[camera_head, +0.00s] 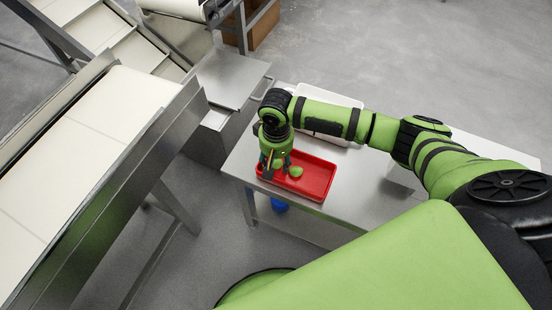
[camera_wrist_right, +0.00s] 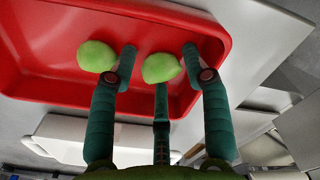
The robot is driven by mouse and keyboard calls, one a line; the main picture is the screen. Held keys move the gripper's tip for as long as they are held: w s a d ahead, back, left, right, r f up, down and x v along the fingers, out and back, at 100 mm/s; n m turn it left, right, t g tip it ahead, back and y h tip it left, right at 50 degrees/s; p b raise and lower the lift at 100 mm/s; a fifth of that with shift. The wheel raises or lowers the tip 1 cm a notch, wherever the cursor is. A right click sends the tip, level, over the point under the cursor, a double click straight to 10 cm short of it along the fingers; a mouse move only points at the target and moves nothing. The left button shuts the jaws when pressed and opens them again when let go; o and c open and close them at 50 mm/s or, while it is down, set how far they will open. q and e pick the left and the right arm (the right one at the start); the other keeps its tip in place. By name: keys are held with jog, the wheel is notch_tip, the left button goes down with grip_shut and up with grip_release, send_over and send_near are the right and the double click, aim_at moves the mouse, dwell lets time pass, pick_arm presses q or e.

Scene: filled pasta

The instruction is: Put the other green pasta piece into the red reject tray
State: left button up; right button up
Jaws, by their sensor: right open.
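The red reject tray (camera_head: 318,187) lies on the steel table under my right gripper (camera_head: 275,168). One green pasta piece (camera_head: 295,172) lies in the tray, to the right of the fingers; it also shows in the wrist view (camera_wrist_right: 97,56), outside the fingers. A second green piece (camera_wrist_right: 161,68) is among the open fingers, over the red tray floor. I cannot tell whether it touches the floor or a finger. In the head view it shows partly between the fingers (camera_head: 278,164). My left gripper is not in view.
A white tray (camera_head: 352,101) stands on the table (camera_head: 375,185) behind my right arm. A conveyor with a white belt (camera_head: 75,150) and steel side walls runs along the left. A steel platform (camera_head: 230,75) stands behind. The table right of the red tray is bare.

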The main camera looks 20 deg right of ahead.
aim_at(276, 161)
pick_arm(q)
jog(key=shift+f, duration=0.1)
pick_arm(e)
jog(key=shift+r, duration=0.15)
notch_tip(276, 161, up, 4)
jog(key=shift+r+p, duration=0.1)
jog(key=shift+p, duration=0.35)
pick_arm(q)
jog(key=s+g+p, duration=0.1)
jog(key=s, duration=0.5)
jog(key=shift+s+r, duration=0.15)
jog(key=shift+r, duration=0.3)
pick_arm(e)
notch_tip(276, 161, up, 8)
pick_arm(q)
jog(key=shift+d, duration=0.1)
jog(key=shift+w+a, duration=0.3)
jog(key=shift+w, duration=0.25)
